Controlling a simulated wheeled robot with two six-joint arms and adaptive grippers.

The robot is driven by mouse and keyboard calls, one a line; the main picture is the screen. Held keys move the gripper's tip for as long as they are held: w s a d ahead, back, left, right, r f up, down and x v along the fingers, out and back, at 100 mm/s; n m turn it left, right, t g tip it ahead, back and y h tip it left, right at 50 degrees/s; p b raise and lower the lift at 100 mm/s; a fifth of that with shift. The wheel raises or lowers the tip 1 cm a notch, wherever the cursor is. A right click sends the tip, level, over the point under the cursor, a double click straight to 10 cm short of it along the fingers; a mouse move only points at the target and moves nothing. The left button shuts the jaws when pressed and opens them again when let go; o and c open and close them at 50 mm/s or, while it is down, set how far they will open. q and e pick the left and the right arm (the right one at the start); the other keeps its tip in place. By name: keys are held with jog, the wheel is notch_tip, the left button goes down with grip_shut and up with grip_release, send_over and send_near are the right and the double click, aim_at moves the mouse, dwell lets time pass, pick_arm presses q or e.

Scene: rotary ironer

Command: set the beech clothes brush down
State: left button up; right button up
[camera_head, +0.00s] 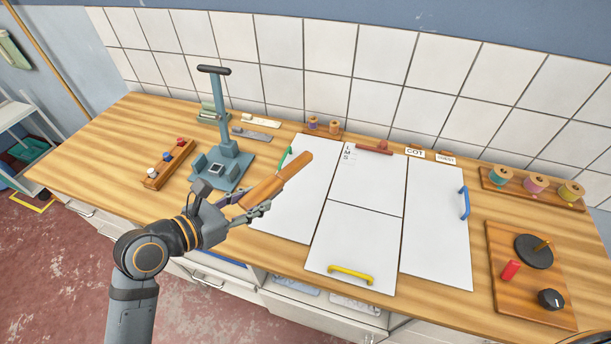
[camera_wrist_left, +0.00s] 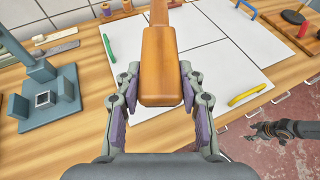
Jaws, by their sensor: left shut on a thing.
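The beech clothes brush (camera_head: 283,177) is a long orange-brown wooden piece, and it also fills the upper middle of the left wrist view (camera_wrist_left: 160,62). My left gripper (camera_head: 250,200) is shut on it, with one finger pad on each side of its wide block in the left wrist view (camera_wrist_left: 159,88).
White folding panels (camera_head: 353,235) with coloured handles cover the middle of the wooden worktop (camera_head: 95,160). A blue-grey upright stand (camera_head: 225,160) is close to my left gripper. A peg rack (camera_head: 170,163) is left, thread spools (camera_head: 535,186) and a dial board (camera_head: 520,285) right. Bare wood lies far left.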

pick_arm(q)
jog(key=w+a+f+n+t+y, duration=0.25)
jog(key=a+f+n+y, duration=0.2)
jog(key=a, duration=0.35)
jog(key=shift+t, duration=0.35)
jog(key=w+d+f, duration=0.1)
jog(key=w+f, duration=0.2)
jog(key=w, duration=0.1)
jog(key=w+d+f, duration=0.1)
jog(key=w+f, duration=0.2)
jog(key=w, duration=0.1)
jog(key=w+f, duration=0.3)
jog(key=w, duration=0.1)
jog(key=shift+w+d+f, duration=0.1)
jog(key=shift+w+d, duration=0.05)
jog(key=shift+d, duration=0.25)
jog(key=shift+w+f, duration=0.35)
jog(key=shift+f, duration=0.15)
jog(key=f, duration=0.3)
jog(key=shift+w+f, duration=0.2)
jog(key=shift+f, duration=0.05)
pick_arm(e)
jog(key=a, duration=0.2)
jog(key=s+a, duration=0.1)
jog(key=shift+f, duration=0.35)
pick_arm(q)
jog(key=shift+f, duration=0.1)
jog(key=o, duration=0.9)
